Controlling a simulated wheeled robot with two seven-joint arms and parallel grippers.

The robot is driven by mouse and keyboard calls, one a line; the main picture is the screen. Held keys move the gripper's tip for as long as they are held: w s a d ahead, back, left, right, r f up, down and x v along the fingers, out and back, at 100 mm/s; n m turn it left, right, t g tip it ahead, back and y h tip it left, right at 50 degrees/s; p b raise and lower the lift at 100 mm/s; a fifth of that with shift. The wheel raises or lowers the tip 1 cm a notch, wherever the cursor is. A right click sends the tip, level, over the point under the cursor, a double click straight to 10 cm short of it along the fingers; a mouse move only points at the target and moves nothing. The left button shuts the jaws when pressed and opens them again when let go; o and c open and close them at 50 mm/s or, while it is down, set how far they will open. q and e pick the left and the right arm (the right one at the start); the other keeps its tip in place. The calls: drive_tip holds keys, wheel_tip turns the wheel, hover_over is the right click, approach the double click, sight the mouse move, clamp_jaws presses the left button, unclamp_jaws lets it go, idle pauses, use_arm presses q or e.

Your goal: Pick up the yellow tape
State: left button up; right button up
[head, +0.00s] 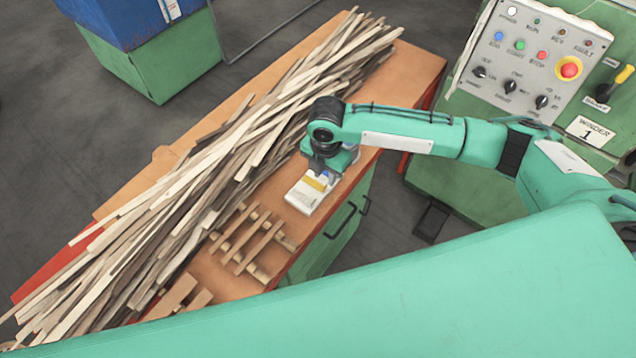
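My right gripper (325,177) hangs from the arm that comes in from the right. It is over the front right part of the wooden bench top, right at a white, block-like item (304,198). A small yellow patch (316,184) shows on or against the white item, close under the gripper. I cannot tell whether this patch is the yellow tape, and no other tape stands out. The wrist hides the fingers, so I cannot see whether they are open or touching anything. My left gripper is not in view.
A long pile of wooden strips (230,165) covers most of the bench (408,85). A wooden frame of short bars (252,243) lies in front of the white item. A green control cabinet (455,180) with buttons stands at the right. A blue and green box (165,65) stands behind left.

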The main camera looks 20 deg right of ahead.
sight(326, 186)
drive_tip(key=shift+s+d+f+p, duration=0.15)
drive_tip(key=shift+f+p, duration=0.45)
drive_tip(key=shift+f, duration=1.7)
clamp_jaws()
